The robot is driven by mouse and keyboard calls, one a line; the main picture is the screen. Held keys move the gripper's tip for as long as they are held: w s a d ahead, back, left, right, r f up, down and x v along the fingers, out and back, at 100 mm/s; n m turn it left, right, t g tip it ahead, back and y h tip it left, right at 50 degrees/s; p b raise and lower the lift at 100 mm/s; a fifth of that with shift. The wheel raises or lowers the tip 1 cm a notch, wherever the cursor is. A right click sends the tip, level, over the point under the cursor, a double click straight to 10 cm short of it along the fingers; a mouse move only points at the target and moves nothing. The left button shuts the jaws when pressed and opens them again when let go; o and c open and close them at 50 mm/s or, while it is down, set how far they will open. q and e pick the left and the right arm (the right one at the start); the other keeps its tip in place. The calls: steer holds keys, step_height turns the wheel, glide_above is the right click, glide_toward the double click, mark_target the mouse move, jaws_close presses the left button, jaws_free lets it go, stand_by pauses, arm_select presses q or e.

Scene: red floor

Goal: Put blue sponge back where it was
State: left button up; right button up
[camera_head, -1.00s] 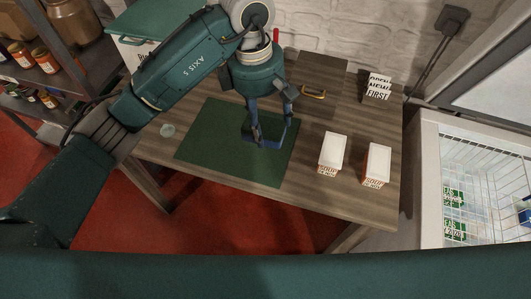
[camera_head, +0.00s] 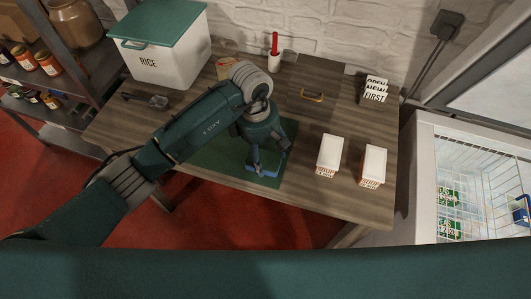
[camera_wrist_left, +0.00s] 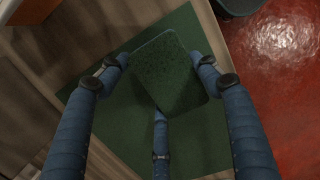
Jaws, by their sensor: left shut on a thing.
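The blue sponge (camera_head: 264,170) shows its blue side in the head view, low between my left gripper's fingers, over the front right part of the green mat (camera_head: 212,160). My left gripper (camera_head: 268,160) points down and is shut on the sponge. In the left wrist view the sponge (camera_wrist_left: 172,78) shows a dark green rough face, with blue fingers at its left, right and lower sides. It lies a little turned against the mat (camera_wrist_left: 212,140). I cannot tell whether it touches the mat. My right gripper is not in view.
A white RICE bin (camera_head: 165,65) stands at the table's back left. Two white-topped boxes (camera_head: 330,152) (camera_head: 372,165) stand right of the mat. A holder with a red-handled tool (camera_head: 274,58) and a card stand (camera_head: 375,90) are at the back. An open freezer (camera_head: 470,190) is at right.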

mark_target(261, 154)
arm_select(q)
steer(key=shift+f, duration=0.15)
steer(key=o, duration=1)
steer(key=shift+r, duration=0.2)
steer(key=shift+w+r, duration=0.1)
steer(key=shift+r, duration=0.2)
steer(key=r+b, duration=0.1)
steer(key=r, duration=0.2)
steer(key=a+r+b, duration=0.1)
steer(key=r, duration=0.7)
steer(key=shift+w+a+r+b, duration=0.1)
steer(key=shift+a+r+b, duration=0.05)
steer(key=shift+b, duration=0.25)
